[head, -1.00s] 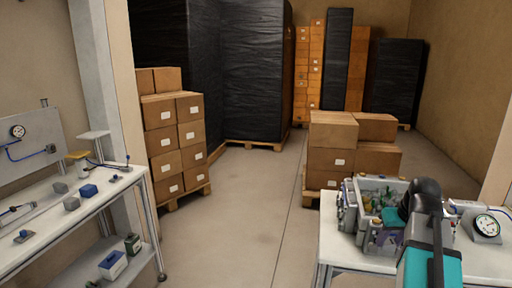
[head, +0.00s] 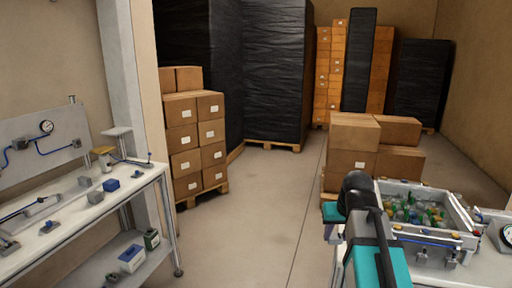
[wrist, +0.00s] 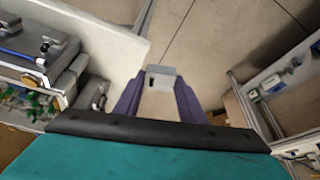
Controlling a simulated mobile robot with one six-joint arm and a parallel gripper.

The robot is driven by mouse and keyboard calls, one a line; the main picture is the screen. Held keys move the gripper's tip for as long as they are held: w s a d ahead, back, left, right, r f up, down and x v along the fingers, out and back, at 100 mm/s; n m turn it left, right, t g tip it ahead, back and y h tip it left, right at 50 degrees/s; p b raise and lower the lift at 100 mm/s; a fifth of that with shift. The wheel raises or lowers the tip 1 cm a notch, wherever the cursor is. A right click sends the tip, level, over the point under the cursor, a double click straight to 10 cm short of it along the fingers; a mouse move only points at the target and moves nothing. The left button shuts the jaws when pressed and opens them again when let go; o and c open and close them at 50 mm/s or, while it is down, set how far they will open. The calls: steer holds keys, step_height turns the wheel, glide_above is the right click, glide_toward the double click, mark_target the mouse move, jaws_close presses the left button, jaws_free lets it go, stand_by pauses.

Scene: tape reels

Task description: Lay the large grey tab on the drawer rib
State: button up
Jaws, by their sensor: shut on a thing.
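My gripper (wrist: 160,95) shows in the wrist view with two purple fingers shut on a small light grey tab (wrist: 161,71). The tab sticks out past the fingertips, with a dark slot or mark on its near side. Bare floor lies beyond it. I cannot pick out a drawer rib for certain in either view.
A grey crate (head: 468,221) of green and other small parts stands on the right bench; it also shows in the wrist view (wrist: 57,101). A left bench (head: 95,218) carries small blocks and a gauge panel (head: 50,148). Stacked cartons (head: 190,142) stand behind. The floor between is clear.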

steer(key=w+a, duration=0.2)
steer(key=a, duration=0.6)
steer(key=shift+w, duration=0.3)
steer(key=shift+a, duration=0.1)
steer(key=s, duration=0.3)
steer(key=shift+s, duration=0.35)
